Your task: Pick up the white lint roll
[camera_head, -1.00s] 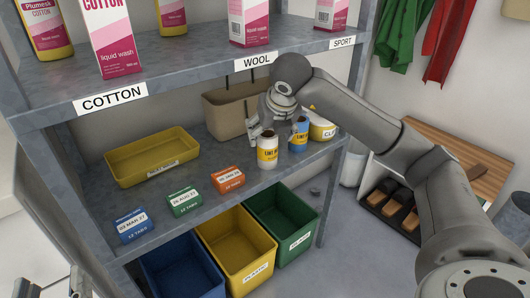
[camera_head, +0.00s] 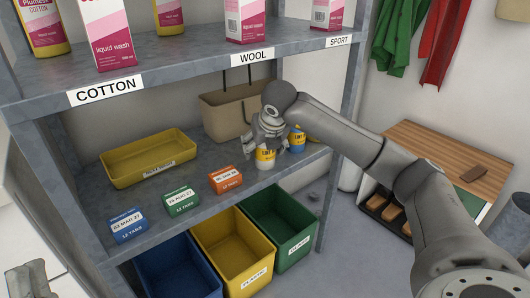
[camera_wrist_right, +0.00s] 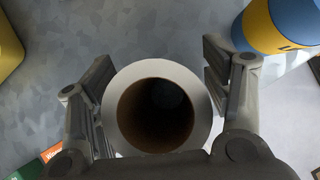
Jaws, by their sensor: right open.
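The white lint roll (camera_head: 265,162), with a yellow label band, stands upright on the middle shelf near its front edge. My right gripper (camera_head: 264,143) is over it from above and hides its top. In the right wrist view I look straight down on the roll's white rim (camera_wrist_right: 197,88) and dark hollow core. The open fingers of the right gripper (camera_wrist_right: 160,100) stand on both sides of the roll. A blue lint roll (camera_head: 297,141) with a yellow band stands just behind and right; it also shows in the wrist view (camera_wrist_right: 285,22). Part of my left gripper (camera_head: 30,281) shows at the lower left.
On the same shelf are a yellow tray (camera_head: 150,160), a beige basket (camera_head: 222,117), and blue (camera_head: 128,226), green (camera_head: 181,201) and orange (camera_head: 225,180) tabs boxes. The upper shelf (camera_head: 165,75) with detergent is close above. Colored bins (camera_head: 232,250) stand below.

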